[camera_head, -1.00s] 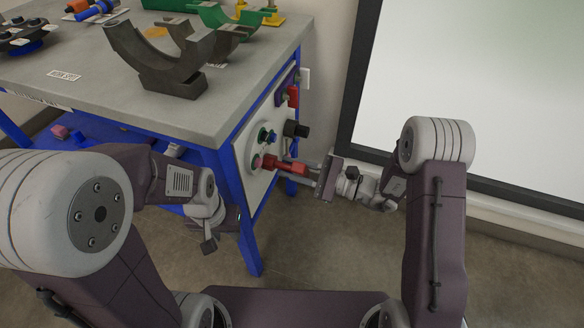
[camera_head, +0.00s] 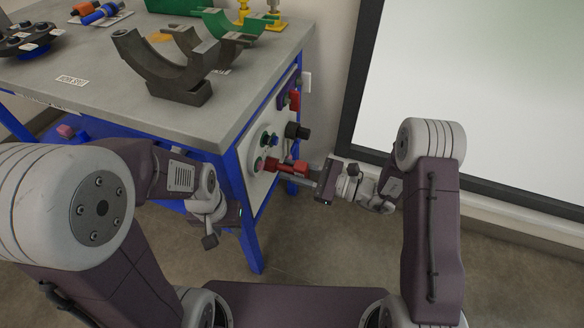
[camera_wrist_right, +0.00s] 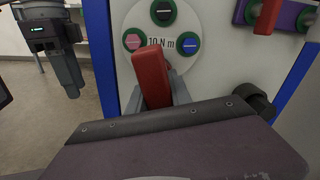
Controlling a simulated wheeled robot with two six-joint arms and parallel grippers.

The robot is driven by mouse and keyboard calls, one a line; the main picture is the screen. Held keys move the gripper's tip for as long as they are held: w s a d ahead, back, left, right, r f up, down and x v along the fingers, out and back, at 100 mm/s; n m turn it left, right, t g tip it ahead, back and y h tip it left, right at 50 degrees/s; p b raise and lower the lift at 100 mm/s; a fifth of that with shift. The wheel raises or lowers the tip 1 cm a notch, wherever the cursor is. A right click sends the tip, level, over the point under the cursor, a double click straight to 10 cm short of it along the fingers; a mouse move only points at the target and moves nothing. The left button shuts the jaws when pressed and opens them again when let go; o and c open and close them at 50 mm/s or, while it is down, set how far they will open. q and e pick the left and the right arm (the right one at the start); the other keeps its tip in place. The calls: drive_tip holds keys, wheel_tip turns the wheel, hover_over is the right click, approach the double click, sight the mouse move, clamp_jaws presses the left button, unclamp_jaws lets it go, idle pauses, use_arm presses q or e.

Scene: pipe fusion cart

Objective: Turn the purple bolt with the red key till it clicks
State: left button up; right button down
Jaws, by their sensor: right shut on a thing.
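The red key (camera_head: 285,167) is held in my right gripper (camera_head: 305,173) in front of the cart's side panel. In the right wrist view the key (camera_wrist_right: 152,78) stands out between the gripper's fingers, which are largely hidden. A pink-purple bolt (camera_wrist_right: 133,39) in a green ring is just left of the key's end; a blue bolt (camera_wrist_right: 188,42) is to the right and a dark bolt (camera_wrist_right: 163,12) above. I cannot tell whether the key touches a bolt. My left gripper (camera_wrist_right: 54,72) hangs away from the panel, its fingers apart and empty.
The white panel (camera_wrist_right: 215,75) bears a round plate marked 10 N m. A black knob (camera_head: 298,130) sticks out near the key. A purple holder with a red piece (camera_head: 294,98) is above. The grey table top (camera_head: 110,100) carries dark curved clamps. Floor at right is clear.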

idle(0.3)
drive_tip(key=shift+r+m+p, duration=0.1)
drive_tip(key=shift+m+p, duration=1.2)
drive_tip(key=shift+m, duration=0.4)
drive_tip(key=shift+m+p, duration=0.3)
drive_tip(key=shift+p, duration=0.25)
drive_tip(key=shift+m+p, duration=0.85)
drive_tip(key=shift+m, duration=0.25)
